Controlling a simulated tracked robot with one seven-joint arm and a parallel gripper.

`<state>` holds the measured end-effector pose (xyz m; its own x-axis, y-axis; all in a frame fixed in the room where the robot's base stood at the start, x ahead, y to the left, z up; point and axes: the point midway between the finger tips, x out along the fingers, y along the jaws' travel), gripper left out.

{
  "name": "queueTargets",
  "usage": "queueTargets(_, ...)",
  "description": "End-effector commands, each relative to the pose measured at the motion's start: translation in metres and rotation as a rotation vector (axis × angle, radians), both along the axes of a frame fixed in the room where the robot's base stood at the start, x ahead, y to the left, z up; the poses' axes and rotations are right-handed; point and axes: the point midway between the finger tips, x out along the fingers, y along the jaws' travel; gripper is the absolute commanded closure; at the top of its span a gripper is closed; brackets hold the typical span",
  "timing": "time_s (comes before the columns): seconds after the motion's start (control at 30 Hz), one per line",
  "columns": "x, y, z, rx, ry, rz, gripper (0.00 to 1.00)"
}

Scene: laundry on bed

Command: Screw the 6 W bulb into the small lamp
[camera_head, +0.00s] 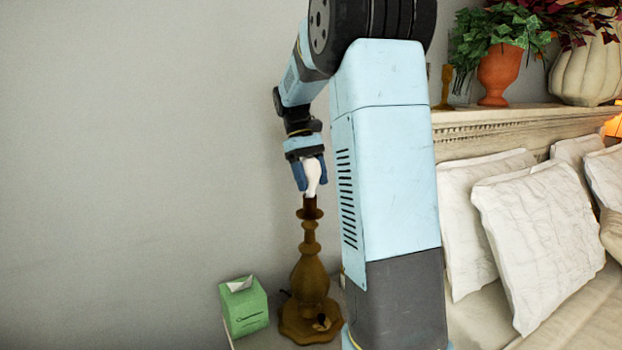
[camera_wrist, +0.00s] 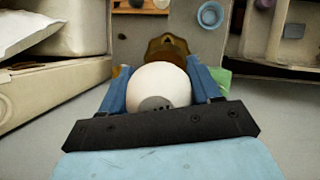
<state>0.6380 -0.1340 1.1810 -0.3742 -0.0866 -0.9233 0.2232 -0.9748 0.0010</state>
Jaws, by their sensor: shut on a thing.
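My gripper (camera_head: 311,175) is shut on a white bulb (camera_head: 313,172), which sits between its blue fingers. The bulb points down, with its lower end at the top of the brown lamp's (camera_head: 309,270) socket. I cannot tell whether the bulb's base is inside the socket or just touching it. In the wrist view the bulb (camera_wrist: 157,84) fills the space between the fingers, with a dark grey marking on it that is too small to read. The lamp's brown base (camera_wrist: 168,47) shows beyond it, and the socket is hidden behind the bulb.
A green tissue box (camera_head: 244,308) stands left of the lamp on the bedside surface. The bed with several white pillows (camera_head: 540,235) lies at the right, below a shelf with an orange plant pot (camera_head: 499,75). The grey wall at the left is clear.

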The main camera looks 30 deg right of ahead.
Motion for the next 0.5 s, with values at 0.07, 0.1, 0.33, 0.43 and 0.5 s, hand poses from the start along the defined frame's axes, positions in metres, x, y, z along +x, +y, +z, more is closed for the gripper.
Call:
queueTargets(0.07, -0.0003, -0.0002, -0.0004, 0.001, 0.001, -0.082, 0.68)
queueTargets(0.1, -0.0004, 0.0003, -0.0004, 0.001, 0.001, -0.12, 0.68)
queueTargets(0.33, -0.0006, 0.0015, -0.0002, 0.0, 0.001, -0.202, 0.68)
queueTargets(0.43, -0.0005, 0.0014, -0.0002, 0.001, 0.001, -0.201, 0.68)
queueTargets(0.5, -0.0006, 0.0014, -0.0003, 0.001, 0.001, -0.201, 0.68)
